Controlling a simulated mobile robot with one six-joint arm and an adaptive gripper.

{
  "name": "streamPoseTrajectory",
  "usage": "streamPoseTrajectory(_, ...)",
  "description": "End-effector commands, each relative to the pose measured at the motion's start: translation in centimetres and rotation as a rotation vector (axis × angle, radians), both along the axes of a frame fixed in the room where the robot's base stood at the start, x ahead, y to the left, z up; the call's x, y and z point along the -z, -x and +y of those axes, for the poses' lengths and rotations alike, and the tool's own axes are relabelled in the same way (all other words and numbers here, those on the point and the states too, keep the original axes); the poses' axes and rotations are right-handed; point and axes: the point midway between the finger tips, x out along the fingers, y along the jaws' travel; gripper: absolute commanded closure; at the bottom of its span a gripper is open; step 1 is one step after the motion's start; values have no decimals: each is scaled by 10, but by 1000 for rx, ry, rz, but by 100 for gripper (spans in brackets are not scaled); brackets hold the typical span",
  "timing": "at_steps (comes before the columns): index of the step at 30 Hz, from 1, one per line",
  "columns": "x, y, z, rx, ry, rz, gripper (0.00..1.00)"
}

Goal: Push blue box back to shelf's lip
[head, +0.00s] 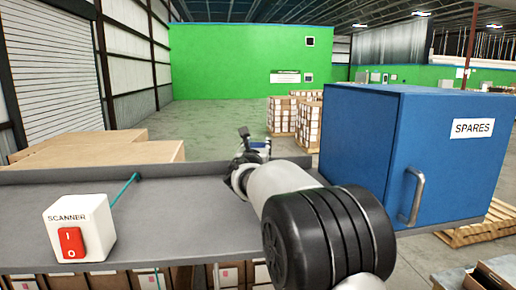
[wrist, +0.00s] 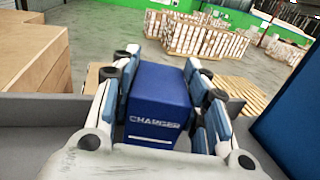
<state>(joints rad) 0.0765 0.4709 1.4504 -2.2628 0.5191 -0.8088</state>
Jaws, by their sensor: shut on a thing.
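The blue box (wrist: 160,100), marked CHARGER, is between the fingers of my gripper (wrist: 163,72) in the wrist view. The blue finger pads lie along its left and right sides, and the gripper is shut on it. In the head view my gripper (head: 250,148) is at the back edge of the grey shelf (head: 160,215), and my arm hides most of the box. The shelf's raised lip (head: 75,176) runs along the far edge. Whether the box touches the lip is hidden.
A white scanner box (head: 80,228) with a red switch stands on the shelf at left, its teal cable running to the lip. A large blue SPARES cabinet (head: 440,155) with a handle stands close on the right. Cartons (head: 100,150) lie beyond the lip.

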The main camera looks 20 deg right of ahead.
Motion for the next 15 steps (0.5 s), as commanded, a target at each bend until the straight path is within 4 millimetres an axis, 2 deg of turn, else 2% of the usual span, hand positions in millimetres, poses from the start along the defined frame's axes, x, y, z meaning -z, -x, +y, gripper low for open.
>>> streamPoseTrajectory(13,-1,-1,8,-1,0,-2,86)
streamPoseTrajectory(14,-1,-1,8,-1,0,-2,58)
streamPoseTrajectory(15,-1,-1,8,-1,0,-2,55)
